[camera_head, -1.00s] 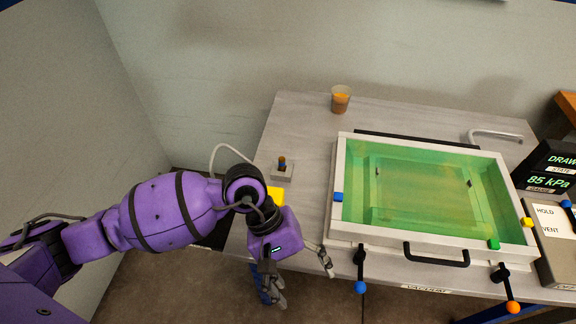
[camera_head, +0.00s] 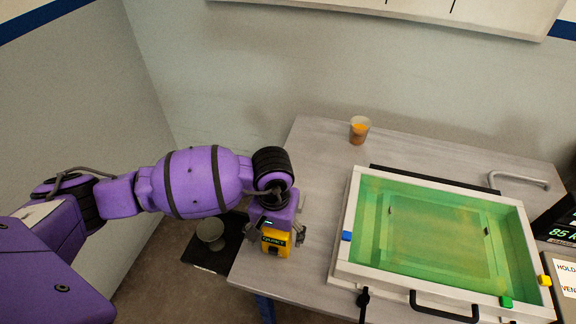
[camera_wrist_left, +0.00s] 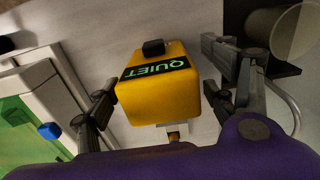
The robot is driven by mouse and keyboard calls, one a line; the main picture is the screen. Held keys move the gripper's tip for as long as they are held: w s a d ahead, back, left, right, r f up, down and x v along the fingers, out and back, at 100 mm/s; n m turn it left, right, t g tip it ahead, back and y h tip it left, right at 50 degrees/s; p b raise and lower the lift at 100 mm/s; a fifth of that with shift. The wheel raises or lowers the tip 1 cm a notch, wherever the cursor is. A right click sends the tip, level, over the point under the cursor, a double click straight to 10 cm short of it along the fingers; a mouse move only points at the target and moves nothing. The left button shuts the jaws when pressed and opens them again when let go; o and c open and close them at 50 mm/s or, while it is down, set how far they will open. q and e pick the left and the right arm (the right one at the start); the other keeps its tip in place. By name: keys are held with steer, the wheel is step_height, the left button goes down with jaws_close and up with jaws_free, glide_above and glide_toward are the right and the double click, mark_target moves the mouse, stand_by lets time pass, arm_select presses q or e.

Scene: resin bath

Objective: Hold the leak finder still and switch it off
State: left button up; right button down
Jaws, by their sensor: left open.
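The leak finder (camera_head: 275,243) is a yellow box with a dark display strip, standing near the left front part of the table. In the left wrist view the leak finder (camera_wrist_left: 158,98) shows the word QUIET in green and a black knob or button (camera_wrist_left: 153,47) at its edge. My left gripper (camera_head: 275,232) is open, with a finger on each side of the box. In the left wrist view, gaps show between the box and the fingers of my left gripper (camera_wrist_left: 165,92), clearest on the right. My right gripper is in neither view.
A white-framed bath (camera_head: 344,262) of green liquid stands right of the leak finder, with a black front handle (camera_head: 443,309). A cup of orange liquid (camera_head: 359,131) stands at the back. A display box (camera_head: 560,225) is at the right edge. The table's left edge is close to my left gripper.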

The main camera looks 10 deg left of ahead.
arm_select(q)
steer(key=shift+w+f, duration=0.1)
steer(key=shift+f, duration=1.3)
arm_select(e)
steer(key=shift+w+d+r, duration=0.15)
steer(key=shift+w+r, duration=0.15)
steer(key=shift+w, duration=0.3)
arm_select(q)
steer(key=c, duration=1.4)
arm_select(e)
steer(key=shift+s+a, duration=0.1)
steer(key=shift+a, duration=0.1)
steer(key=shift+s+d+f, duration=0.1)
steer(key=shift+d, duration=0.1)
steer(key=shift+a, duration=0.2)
